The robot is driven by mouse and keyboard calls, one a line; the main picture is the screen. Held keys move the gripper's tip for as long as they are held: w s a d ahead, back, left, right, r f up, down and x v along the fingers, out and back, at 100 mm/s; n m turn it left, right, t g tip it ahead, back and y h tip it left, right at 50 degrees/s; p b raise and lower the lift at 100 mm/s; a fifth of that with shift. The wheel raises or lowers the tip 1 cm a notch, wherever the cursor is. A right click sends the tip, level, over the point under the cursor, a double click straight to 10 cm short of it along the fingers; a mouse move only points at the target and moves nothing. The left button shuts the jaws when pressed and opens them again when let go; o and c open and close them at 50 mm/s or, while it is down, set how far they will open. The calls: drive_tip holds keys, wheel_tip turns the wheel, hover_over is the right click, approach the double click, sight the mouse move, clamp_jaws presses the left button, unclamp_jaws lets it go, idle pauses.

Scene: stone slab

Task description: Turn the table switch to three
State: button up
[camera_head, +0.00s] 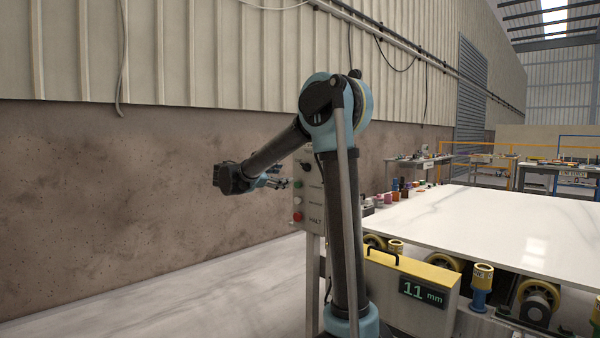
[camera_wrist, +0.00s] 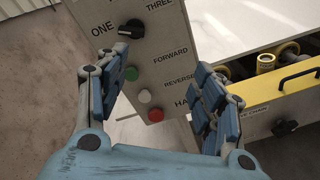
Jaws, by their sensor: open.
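The table switch is a black rotary knob (camera_wrist: 130,29) at the top of a light grey control panel (camera_wrist: 165,50). In the wrist view the label ONE is at its left and THREE at its upper right, with another label partly cut off. I cannot tell for sure which label its pointer marks. My gripper (camera_wrist: 160,62) is open and empty. In the wrist view the knob lies beyond the fingertips, near the left one and not between them. In the head view my gripper (camera_head: 280,183) is just left of the panel (camera_head: 313,212), and the knob (camera_head: 306,166) is small there.
Below the knob are green (camera_wrist: 131,73), white (camera_wrist: 144,96) and red (camera_wrist: 156,115) buttons, labelled FORWARD, REVERSE and a partly hidden HALT. A white slab (camera_head: 480,225) lies on rollers at the right. A yellow-topped display box (camera_head: 410,290) reads 11 mm. The wall stands at the left.

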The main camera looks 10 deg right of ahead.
drive_tip(key=w+a+r+n+t, duration=0.1)
drive_tip(key=w+a, duration=0.1)
drive_tip(key=a, duration=0.1)
approach(302, 167)
drive_tip(key=shift+h, duration=0.3)
drive_tip(key=x, duration=0.9)
drive_tip(key=shift+d+f, duration=0.1)
drive_tip(key=shift+f, duration=0.2)
drive_tip(key=c, duration=1)
